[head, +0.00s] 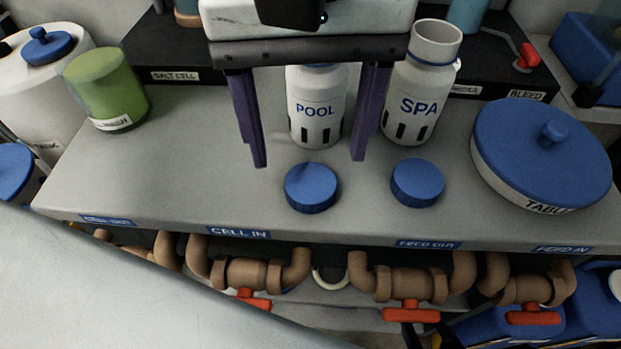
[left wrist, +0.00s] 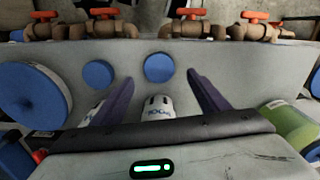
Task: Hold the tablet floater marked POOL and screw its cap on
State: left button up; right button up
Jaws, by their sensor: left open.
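The white tablet floater marked POOL (head: 316,124) stands upright on the grey bench; its top is hidden behind my gripper. My left gripper (head: 310,162) is open, with one purple finger to each side of the POOL floater in the picture. The left wrist view shows the floater (left wrist: 157,107) between the spread fingers (left wrist: 160,77); I see no contact. A blue cap (head: 311,187) lies on the bench in front of it, and shows in the left wrist view (left wrist: 159,68).
The SPA floater (head: 415,85) stands open-topped just right, close to one finger. A second blue cap (head: 417,182) lies before it. A TABLETS tub (head: 490,185) stands right, a green container (head: 108,88) left. Pipes with red valves (head: 411,315) run below the bench edge.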

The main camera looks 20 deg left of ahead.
aim_at(310, 181)
pick_arm(q)
jog(key=shift+d+f, duration=0.1)
jog(key=shift+f, duration=2.5)
jog(key=shift+c, duration=0.4)
jog(key=c, duration=1)
